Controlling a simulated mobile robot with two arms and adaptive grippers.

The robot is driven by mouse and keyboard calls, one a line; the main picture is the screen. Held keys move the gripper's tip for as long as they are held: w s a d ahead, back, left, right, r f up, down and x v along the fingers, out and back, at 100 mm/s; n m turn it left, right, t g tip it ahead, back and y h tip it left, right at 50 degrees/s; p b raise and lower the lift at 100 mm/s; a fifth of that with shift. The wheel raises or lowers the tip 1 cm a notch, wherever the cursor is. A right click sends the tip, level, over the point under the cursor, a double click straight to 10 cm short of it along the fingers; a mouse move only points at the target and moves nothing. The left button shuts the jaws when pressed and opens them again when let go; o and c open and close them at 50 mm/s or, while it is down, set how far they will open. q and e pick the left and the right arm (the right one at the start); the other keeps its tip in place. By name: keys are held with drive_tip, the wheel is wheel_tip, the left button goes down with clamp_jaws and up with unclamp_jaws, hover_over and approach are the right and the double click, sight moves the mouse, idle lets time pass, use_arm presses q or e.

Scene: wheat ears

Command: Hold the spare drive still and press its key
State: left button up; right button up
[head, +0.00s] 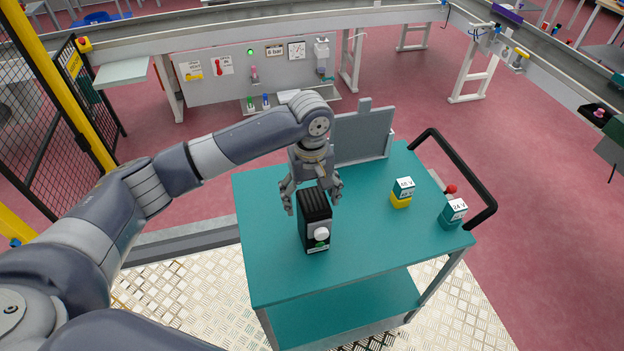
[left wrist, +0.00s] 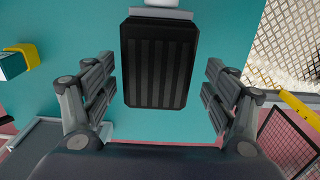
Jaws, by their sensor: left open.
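The spare drive (head: 314,222) is a black ribbed box standing on the teal cart top (head: 360,264). A white round knob-like part and a small green patch show on its front in the head view. The drive also shows in the left wrist view (left wrist: 160,62), with a white part at its top edge. My left gripper (head: 312,202) is open just above and behind the drive. In the left wrist view the fingers (left wrist: 160,92) stand apart on both sides of the drive, with teal gaps between. My right gripper is not in view.
A yellow-and-teal block (head: 402,192) and a teal block marked 24 V (head: 453,213) stand on the cart's right side. A grey panel (head: 362,135) stands at the back. A black handle (head: 465,170) rises at the right. The front of the cart top is clear.

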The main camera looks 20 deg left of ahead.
use_arm(q)
drive_tip(key=f, duration=0.3)
drive_tip(key=shift+w+f, duration=0.1)
drive_tip(key=shift+w, duration=0.25)
wheel_tip(320, 180, down, 2)
drive_tip(key=shift+f+p, duration=0.15)
drive_tip(key=shift+p, duration=0.25)
drive_tip(key=shift+c, duration=1.1)
drive_tip(key=c, duration=0.4)
drive_tip(key=shift+s, duration=0.1)
drive_tip(key=c, duration=0.9)
drive_tip(key=o, duration=0.6)
drive_tip(key=c, duration=0.8)
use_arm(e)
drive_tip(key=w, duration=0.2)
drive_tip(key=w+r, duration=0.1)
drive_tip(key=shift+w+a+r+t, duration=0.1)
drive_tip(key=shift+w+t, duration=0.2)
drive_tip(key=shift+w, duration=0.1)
